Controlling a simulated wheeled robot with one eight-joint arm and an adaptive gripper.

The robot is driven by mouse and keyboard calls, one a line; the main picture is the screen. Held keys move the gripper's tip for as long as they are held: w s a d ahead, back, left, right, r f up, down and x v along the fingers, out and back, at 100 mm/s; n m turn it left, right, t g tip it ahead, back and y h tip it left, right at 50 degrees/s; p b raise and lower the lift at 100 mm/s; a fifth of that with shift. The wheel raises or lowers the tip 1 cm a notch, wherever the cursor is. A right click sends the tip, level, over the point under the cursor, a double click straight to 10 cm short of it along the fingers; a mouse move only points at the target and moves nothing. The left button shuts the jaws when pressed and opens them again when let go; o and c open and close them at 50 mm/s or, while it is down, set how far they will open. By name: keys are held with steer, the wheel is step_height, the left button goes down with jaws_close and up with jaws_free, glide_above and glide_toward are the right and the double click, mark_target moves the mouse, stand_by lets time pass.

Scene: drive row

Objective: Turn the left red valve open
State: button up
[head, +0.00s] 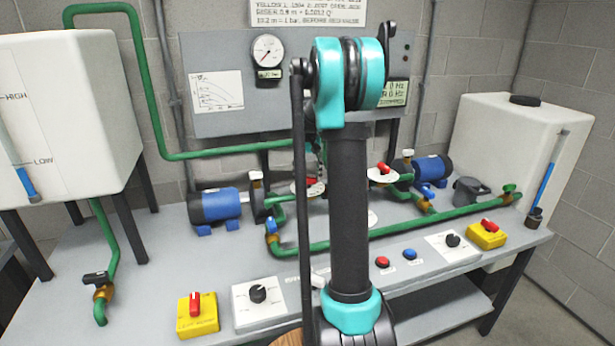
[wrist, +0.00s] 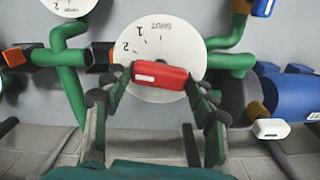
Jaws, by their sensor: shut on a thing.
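The left red valve handle (wrist: 160,75) lies across a white round dial plate (wrist: 150,35) in the wrist view, nearly level there and slightly tilted. The plate is marked SHUT, 1 and 2. My gripper (wrist: 157,84) is shut on the handle, one finger at each end of it. In the head view, the left valve's dial plate (head: 299,187) shows only partly beside my arm. My arm hides most of my gripper there. The second red valve (head: 383,168) stands to the right on its own white plate, apart from my gripper.
A blue pump (head: 216,204) stands left of the held valve and another (head: 432,167) to the right. Green pipes (head: 400,234) run along the bench. Knobs and yellow switch boxes (head: 198,316) line its front. A panel (head: 220,100) stands behind.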

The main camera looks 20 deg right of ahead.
mark_target(308, 177)
steer(key=shift+n, duration=1.1)
steer(key=o, duration=1.2)
steer(key=shift+c, duration=0.2)
step_height(308, 177, up, 12)
